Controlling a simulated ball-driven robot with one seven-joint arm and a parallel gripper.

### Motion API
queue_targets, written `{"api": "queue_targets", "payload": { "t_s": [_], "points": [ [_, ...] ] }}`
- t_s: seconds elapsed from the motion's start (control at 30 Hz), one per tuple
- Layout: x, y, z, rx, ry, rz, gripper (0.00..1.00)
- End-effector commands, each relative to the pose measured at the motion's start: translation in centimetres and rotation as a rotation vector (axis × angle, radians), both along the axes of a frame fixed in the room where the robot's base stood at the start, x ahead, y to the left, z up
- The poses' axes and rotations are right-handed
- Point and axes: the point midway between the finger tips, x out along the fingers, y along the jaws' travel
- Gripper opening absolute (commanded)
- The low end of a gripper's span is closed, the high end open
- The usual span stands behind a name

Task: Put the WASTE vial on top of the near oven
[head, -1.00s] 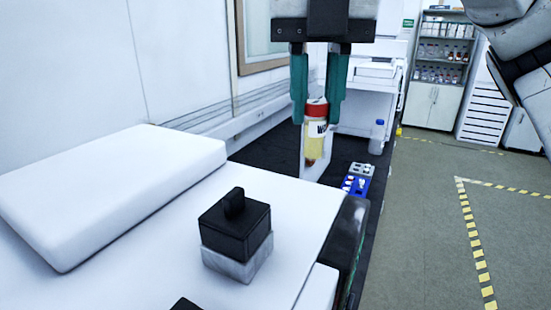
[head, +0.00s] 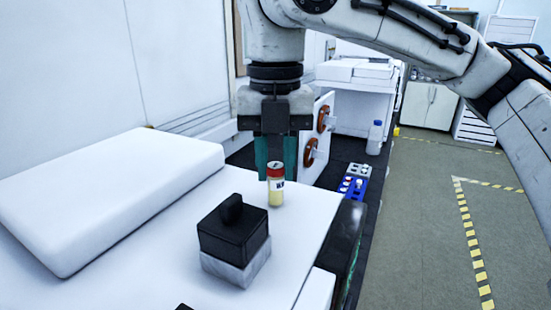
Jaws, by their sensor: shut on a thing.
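The WASTE vial (head: 275,190) has a red cap, a label with dark lettering and pale yellow contents. It is upright at the far right part of the near oven's white top (head: 150,245). Its base appears at or just above that surface; I cannot tell whether it touches. My gripper (head: 276,172) points down with its teal fingers around the vial's upper part, shut on it. The lettering is only partly visible.
A black knobbed block on a grey base (head: 234,240) stands on the oven top in front of the vial. A raised white slab (head: 110,190) covers the left.

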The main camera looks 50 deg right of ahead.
Motion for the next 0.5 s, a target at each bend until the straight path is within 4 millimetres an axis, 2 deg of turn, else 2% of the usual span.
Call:
{"api": "queue_targets", "payload": {
  "t_s": [0.23, 0.27, 0.5],
  "points": [
    [0.0, 0.01, -0.35, 0.001, 0.001, 0.0, 0.0],
    [0.0, 0.0, -0.27, 0.0, 0.0, 0.0, 0.31],
    [0.0, 0.0, -0.25, -0.001, 0.001, -0.001, 0.53]
  ]
}}
